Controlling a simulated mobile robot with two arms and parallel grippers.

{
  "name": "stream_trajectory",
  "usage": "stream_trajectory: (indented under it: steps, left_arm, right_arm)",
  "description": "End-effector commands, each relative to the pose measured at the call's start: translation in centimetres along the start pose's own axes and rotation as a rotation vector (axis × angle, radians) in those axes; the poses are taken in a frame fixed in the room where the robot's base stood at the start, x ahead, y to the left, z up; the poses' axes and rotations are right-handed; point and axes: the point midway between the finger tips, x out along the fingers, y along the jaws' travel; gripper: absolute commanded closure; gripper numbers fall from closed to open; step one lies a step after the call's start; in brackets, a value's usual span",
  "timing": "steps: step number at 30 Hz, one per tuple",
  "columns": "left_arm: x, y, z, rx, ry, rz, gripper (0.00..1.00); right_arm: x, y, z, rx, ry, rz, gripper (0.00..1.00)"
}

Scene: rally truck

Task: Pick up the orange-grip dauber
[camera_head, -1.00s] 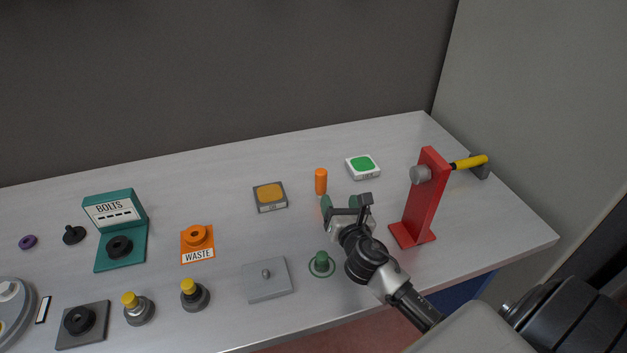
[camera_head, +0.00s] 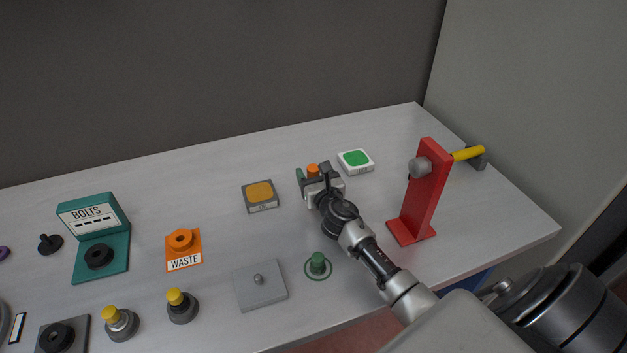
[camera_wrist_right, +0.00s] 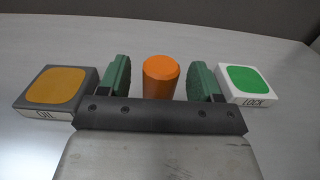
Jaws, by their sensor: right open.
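The orange-grip dauber (camera_head: 313,169) stands upright on the table, and only the top of its orange grip shows in the head view. In the right wrist view its orange grip (camera_wrist_right: 161,76) stands between the two green finger pads, with a gap on each side; its lower end is hidden behind the gripper body. My right gripper (camera_head: 315,178) is open around the dauber; its fingers also show in the right wrist view (camera_wrist_right: 160,80). My left gripper is not in view.
An oil pad (camera_head: 260,196) lies left of the gripper and a white lock pad with a green top (camera_head: 355,161) lies right. A red stand (camera_head: 419,195) with a yellow-handled tool is farther right. A green knob (camera_head: 318,264) and grey plate (camera_head: 260,286) are nearer.

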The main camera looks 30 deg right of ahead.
Motion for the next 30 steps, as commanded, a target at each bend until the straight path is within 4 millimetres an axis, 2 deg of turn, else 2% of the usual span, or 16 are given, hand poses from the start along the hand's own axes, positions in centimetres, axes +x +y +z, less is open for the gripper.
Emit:
stream_trajectory:
  steps: [1, 5, 13, 21, 24, 30]
  left_arm:
    - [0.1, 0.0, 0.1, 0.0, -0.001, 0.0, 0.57]
    - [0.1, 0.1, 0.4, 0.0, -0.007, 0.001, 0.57]
    - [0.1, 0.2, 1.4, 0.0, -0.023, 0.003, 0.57]
    - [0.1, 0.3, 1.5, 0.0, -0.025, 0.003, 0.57]
    - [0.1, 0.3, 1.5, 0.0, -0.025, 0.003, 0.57]
    - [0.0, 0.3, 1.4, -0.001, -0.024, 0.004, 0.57]
  right_arm:
    - [0.8, 0.0, 0.0, 0.001, -0.001, -0.002, 0.36]
    - [1.8, 0.0, 0.1, 0.001, -0.001, -0.001, 0.36]
    - [2.0, 0.0, 0.0, -0.001, 0.0, -0.001, 0.36]
    - [2.0, 0.0, 0.0, -0.001, 0.0, -0.001, 0.77]
    - [2.0, 0.0, 0.1, -0.001, 0.0, -0.001, 0.9]
    - [2.0, 0.0, 0.2, -0.001, -0.001, -0.001, 0.9]
